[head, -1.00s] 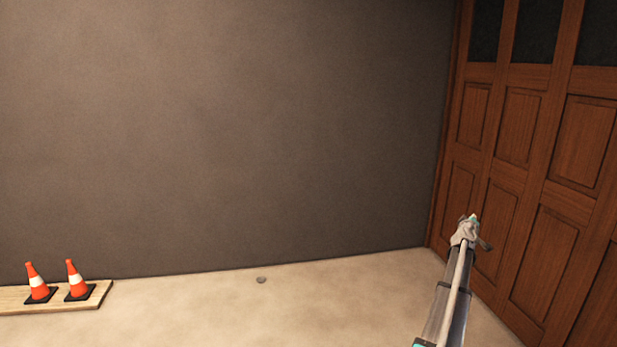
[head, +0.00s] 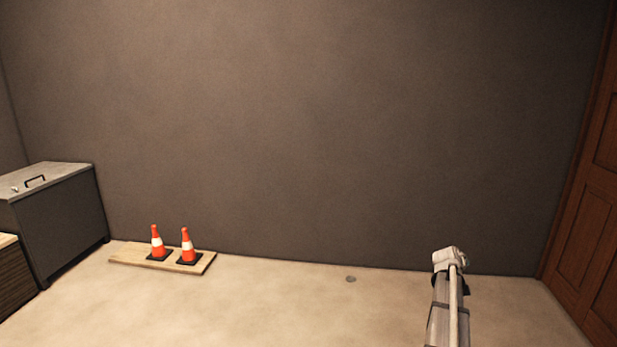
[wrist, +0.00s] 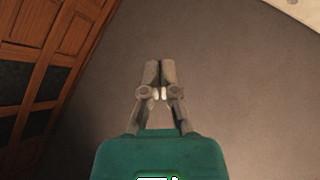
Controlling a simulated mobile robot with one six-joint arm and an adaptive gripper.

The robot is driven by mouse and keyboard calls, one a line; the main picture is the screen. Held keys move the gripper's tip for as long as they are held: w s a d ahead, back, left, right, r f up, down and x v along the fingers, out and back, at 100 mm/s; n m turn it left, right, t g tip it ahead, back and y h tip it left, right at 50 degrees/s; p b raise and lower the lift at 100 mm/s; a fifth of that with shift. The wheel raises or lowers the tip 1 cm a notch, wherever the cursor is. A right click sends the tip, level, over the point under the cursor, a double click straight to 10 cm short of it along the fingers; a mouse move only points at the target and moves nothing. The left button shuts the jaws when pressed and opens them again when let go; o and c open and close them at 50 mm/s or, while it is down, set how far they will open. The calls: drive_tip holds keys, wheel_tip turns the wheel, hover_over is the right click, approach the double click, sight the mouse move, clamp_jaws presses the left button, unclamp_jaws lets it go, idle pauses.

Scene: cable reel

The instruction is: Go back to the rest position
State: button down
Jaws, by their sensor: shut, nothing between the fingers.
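My gripper (wrist: 160,64) shows in the wrist view with its two fingers together and nothing between them. Behind the fingers is the plain dark wall, with nothing near the tips. In the head view my arm reaches up from the lower right edge in front of the wall. The fingers themselves are hidden there behind the wrist. No cable reel is in view.
Two orange cones (head: 157,243) stand on a wooden board (head: 208,262) by the wall. A dark chest (head: 68,225) with a handled lid is at the left. A brown wooden door (head: 590,220) is at the right. A small grey disc (head: 351,279) lies on the otherwise clear floor.

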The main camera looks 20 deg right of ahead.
drive_tip(key=w+a+f+n+y, duration=0.1)
drive_tip(key=w+a+f+y, duration=0.1)
drive_tip(key=a, duration=0.9)
drive_tip(key=w+a+f+y, duration=0.1)
drive_tip(key=a+f+y, duration=0.1)
drive_tip(key=a, duration=0.9)
drive_tip(key=w+a+f+n+y, duration=0.1)
drive_tip(key=w+a+f+y, duration=0.15)
drive_tip(key=a, duration=0.85)
drive_tip(key=s+a+f+n+g+y, duration=0.1)
drive_tip(key=s+a, duration=0.3)
drive_tip(key=a, duration=0.6)
drive_tip(key=s+a+f+n+g+y, duration=0.1)
drive_tip(key=s+a, duration=0.3)
drive_tip(key=a, duration=0.6)
drive_tip(key=s+a+f+n+g+y, duration=0.1)
drive_tip(key=s+a, duration=0.4)
drive_tip(key=a, duration=0.6)
drive_tip(key=shift+g+y, duration=0.7)
drive_tip(key=shift+y, duration=0.15)
drive_tip(key=shift+f, duration=0.15)
